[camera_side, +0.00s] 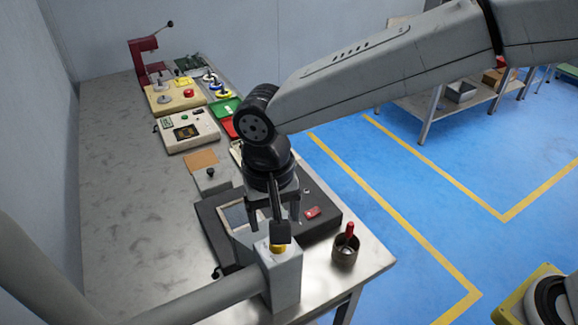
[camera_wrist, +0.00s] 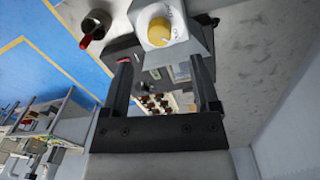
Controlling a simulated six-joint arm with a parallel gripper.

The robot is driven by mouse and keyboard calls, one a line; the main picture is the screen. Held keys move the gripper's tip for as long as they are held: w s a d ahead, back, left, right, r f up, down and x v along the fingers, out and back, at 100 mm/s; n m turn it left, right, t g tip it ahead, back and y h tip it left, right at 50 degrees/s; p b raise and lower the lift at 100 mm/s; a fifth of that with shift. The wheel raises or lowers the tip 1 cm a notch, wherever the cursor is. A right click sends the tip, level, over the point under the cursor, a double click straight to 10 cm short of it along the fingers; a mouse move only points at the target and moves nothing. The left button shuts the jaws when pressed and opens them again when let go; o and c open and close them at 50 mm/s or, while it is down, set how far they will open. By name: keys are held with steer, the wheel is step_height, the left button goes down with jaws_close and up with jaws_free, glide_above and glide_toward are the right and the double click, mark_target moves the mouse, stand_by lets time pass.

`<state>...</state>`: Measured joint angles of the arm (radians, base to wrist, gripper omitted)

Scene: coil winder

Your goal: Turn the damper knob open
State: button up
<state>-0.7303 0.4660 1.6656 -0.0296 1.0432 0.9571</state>
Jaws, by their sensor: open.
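The damper knob (camera_side: 278,248) is a round yellow knob on the top face of a grey box-shaped duct housing (camera_side: 283,280). In the wrist view the knob (camera_wrist: 159,32) shows whole, on a pale face with small dark markings too blurred to read. My gripper (camera_side: 267,226) points down just above and behind the housing in the side view. In the wrist view my gripper (camera_wrist: 160,60) has its two black fingers wide apart with nothing between them. The knob appears beyond the fingertips, not between them. A dark block at my wrist hides part of the knob in the side view.
A thick grey pipe (camera_side: 200,298) runs left from the housing. A dark machine case (camera_side: 325,210) with a red switch lies behind it. A brown cup (camera_side: 345,251) with a red-handled tool stands to the right, near the bench edge. The left bench surface (camera_side: 110,170) is clear.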

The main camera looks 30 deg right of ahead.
steer(key=shift+r, duration=0.95)
steer(key=d+f+n+t, duration=0.1)
steer(key=d+f, duration=0.1)
steer(key=d, duration=0.6)
steer(key=d+f, duration=0.2)
steer(key=d, duration=0.7)
steer(key=s+d+f, duration=0.2)
steer(key=s+d, duration=0.1)
steer(key=d, duration=0.4)
steer(key=s+d+f+n+t, duration=0.1)
steer(key=s+d+f, duration=0.1)
steer(key=s+d, duration=0.2)
steer(key=d, duration=0.3)
steer(key=shift+t, duration=0.3)
